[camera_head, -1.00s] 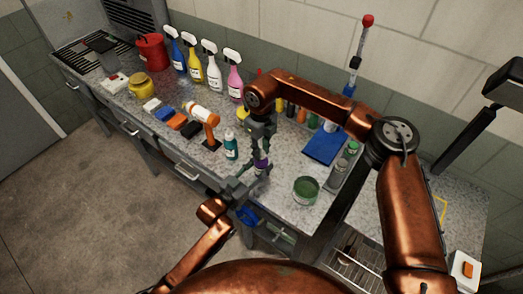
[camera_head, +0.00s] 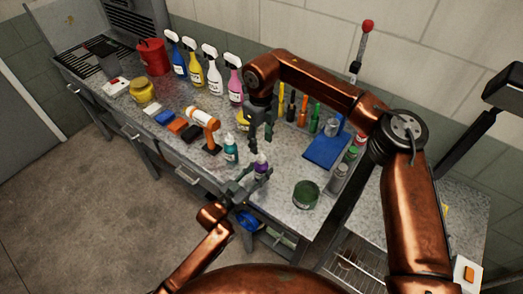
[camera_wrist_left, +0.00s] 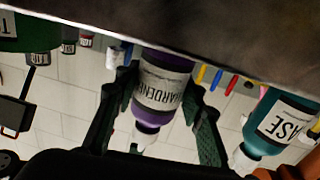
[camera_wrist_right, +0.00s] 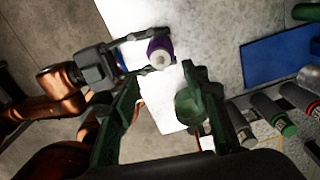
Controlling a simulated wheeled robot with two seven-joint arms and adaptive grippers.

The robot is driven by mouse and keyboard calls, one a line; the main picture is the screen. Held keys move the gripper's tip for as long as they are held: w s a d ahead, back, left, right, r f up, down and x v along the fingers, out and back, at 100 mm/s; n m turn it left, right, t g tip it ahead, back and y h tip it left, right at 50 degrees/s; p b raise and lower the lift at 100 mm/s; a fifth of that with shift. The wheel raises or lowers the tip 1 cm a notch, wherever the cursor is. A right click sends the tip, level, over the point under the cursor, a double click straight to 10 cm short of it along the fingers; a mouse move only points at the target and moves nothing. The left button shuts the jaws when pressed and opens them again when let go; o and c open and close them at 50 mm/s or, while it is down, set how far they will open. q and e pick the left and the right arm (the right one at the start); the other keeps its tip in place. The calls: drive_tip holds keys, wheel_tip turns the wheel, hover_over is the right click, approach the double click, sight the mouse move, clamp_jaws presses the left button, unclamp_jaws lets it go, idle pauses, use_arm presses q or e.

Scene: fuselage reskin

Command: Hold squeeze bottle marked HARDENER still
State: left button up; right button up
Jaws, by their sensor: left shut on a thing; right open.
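The purple squeeze bottle with a white label, HARDENER (camera_head: 261,168), stands near the bench's front edge. In the left wrist view the bottle (camera_wrist_left: 162,88) appears upside down, its label partly readable. My left gripper (camera_head: 256,181) is shut on it, with one finger (camera_wrist_left: 108,110) on each side. My right gripper (camera_head: 260,140) is open and empty, above and slightly behind the bottle. In the right wrist view the bottle's pale top (camera_wrist_right: 161,60) shows beyond my open right fingers (camera_wrist_right: 163,100), clear of them.
A teal bottle marked BASE (camera_wrist_left: 280,123) stands left of the purple one in the head view (camera_head: 231,152). A green tin (camera_head: 306,195) stands to the right. An orange-white tool (camera_head: 204,125), spray bottles (camera_head: 235,85) and a blue mat (camera_head: 324,152) lie around.

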drive_tip(key=shift+r, duration=2.2)
use_arm(q)
drive_tip(key=o, duration=1.4)
drive_tip(key=shift+c, duration=0.2)
